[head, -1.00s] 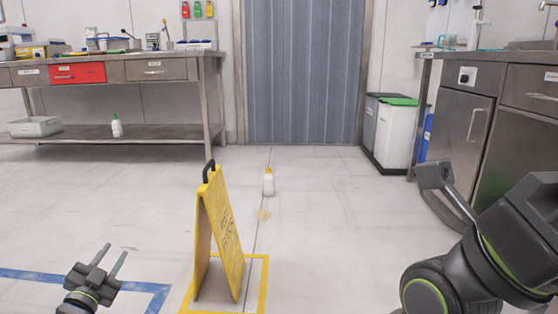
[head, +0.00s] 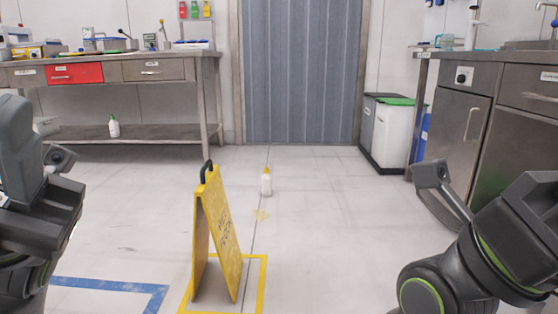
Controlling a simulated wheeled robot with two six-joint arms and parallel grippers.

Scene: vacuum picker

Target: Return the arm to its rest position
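My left arm (head: 25,190) is folded up at the left edge, with a small block-ended part (head: 60,157) sticking out to its right. I see nothing held by either arm.
A yellow wet-floor sign (head: 216,235) stands ahead inside a yellow floor outline. A white bottle with a yellow cap (head: 266,184) stands behind it, near a yellowish floor spot (head: 262,215). Steel benches (head: 150,70) and bins (head: 390,135) line the back and right.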

